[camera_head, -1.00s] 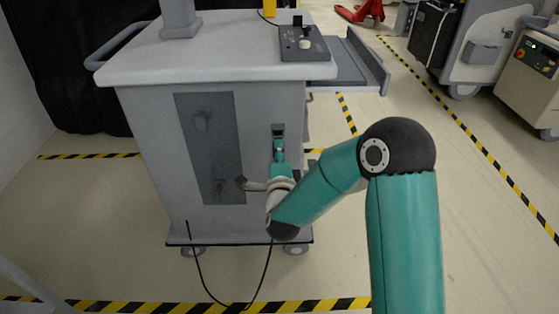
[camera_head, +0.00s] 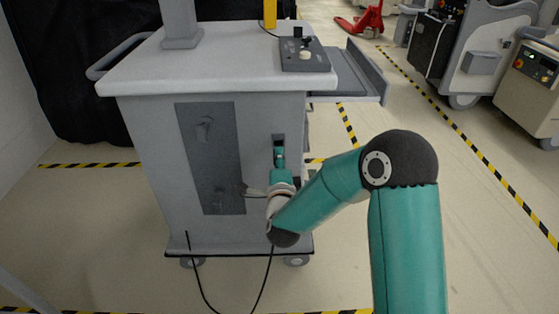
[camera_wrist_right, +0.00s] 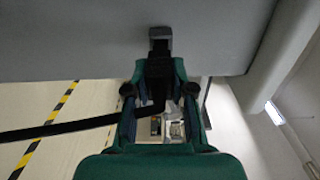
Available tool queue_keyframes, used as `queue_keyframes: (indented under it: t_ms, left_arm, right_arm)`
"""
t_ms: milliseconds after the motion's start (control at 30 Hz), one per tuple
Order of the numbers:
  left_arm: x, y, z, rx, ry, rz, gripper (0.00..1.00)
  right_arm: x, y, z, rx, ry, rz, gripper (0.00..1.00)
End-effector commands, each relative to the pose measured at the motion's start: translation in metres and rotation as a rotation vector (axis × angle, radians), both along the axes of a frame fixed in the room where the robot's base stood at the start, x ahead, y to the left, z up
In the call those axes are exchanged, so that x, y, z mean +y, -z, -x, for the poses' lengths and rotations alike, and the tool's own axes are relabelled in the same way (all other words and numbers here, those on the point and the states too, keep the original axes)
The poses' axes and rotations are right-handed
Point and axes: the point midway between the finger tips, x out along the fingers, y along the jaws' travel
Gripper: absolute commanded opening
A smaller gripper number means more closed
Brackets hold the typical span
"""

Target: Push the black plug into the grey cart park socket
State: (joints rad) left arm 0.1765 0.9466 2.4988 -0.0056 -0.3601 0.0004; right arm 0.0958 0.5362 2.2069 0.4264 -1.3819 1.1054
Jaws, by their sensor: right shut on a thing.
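The grey cart (camera_head: 160,170) stands in front of me, with a dark panel (camera_head: 208,150) on its near face. The park socket (camera_head: 279,139) is a small dark recess right of that panel. It shows in the right wrist view as a dark grey block (camera_wrist_right: 160,36). My right gripper (camera_head: 280,158) is just below the socket, shut on the black plug (camera_wrist_right: 158,76). The plug lies between the fingers, its front at the block's edge. I cannot tell whether it is inside. My left gripper is not in view.
A black cable (camera_head: 206,300) hangs in a loop below the cart and runs left from the plug in the wrist view. A side shelf (camera_head: 350,80) juts from the cart's right. Other carts (camera_head: 485,50) stand far right. Striped tape marks the floor.

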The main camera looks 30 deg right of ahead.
Motion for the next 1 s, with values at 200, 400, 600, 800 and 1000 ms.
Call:
queue_keyframes:
  t_ms: [200, 400, 600, 800, 1000]
  left_arm:
    - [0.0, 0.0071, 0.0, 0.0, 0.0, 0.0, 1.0]
    - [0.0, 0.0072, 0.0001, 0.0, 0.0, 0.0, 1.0]
    - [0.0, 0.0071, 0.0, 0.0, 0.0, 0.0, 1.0]
    - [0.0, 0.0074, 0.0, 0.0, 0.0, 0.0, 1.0]
    - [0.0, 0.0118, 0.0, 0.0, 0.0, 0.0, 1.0]
  right_arm:
    - [0.0003, -0.0006, -0.0002, -0.002, -0.001, 0.001, 0.0]
    - [0.0003, -0.0017, -0.0002, -0.002, 0.0, 0.001, 0.0]
    - [0.0001, -0.0016, -0.0001, -0.001, 0.0, 0.001, 0.0]
    - [0.0001, -0.0014, -0.0001, -0.001, 0.0, 0.001, 0.0]
    - [0.0, -0.0003, 0.0, -0.002, 0.0, 0.0, 0.0]
